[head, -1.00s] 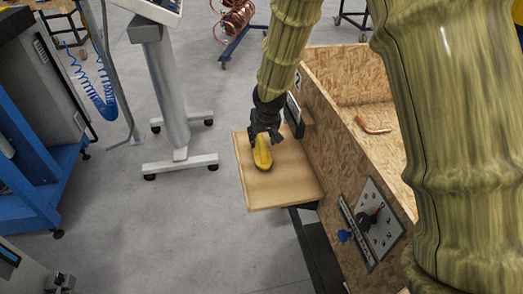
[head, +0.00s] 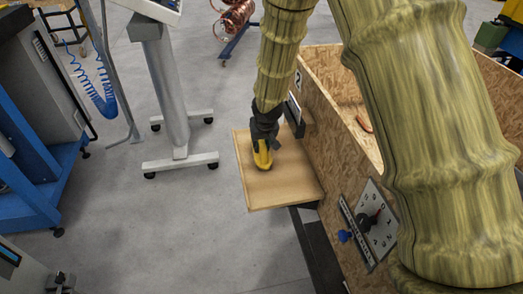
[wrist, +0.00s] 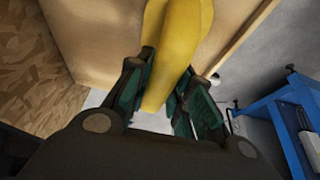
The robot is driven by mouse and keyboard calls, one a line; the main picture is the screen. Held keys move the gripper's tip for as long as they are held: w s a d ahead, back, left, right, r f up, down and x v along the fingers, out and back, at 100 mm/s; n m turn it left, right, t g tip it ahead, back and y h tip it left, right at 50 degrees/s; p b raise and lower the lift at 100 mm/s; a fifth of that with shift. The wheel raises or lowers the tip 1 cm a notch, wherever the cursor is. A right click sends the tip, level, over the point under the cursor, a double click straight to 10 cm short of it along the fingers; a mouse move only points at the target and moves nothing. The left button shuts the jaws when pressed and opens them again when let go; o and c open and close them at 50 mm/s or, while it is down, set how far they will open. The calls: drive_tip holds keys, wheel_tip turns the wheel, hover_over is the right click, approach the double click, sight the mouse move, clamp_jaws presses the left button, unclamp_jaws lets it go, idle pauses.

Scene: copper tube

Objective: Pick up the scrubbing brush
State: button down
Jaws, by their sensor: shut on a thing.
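The scrubbing brush shows as a yellow body (head: 262,156) over the small wooden shelf (head: 283,188) in the head view. My gripper (head: 263,141) is above the shelf with its fingers on either side of the yellow body. In the wrist view, the yellow brush (wrist: 172,50) stands out between the dark green finger pads of my gripper (wrist: 170,100), which is shut on it. Bristles do not show. I cannot tell whether the brush touches the shelf.
A chipboard crate (head: 325,130) stands right of the shelf, with a copper piece (head: 364,122) inside and a dial panel (head: 370,225) on its side. A grey wheeled stand (head: 172,95) is to the left. Grey floor (head: 150,235) is clear in front.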

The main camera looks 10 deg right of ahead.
drive_tip(key=shift+r, duration=0.45)
wheel_tip(320, 180, up, 3)
drive_tip(key=shift+f, duration=0.2)
drive_tip(key=s+r+b, duration=0.1)
drive_tip(key=s+b, duration=0.2)
drive_tip(key=s, duration=1.3)
drive_tip(key=shift+r, duration=0.25)
drive_tip(key=c, duration=1.8)
unclamp_jaws()
drive_tip(key=c, duration=0.4)
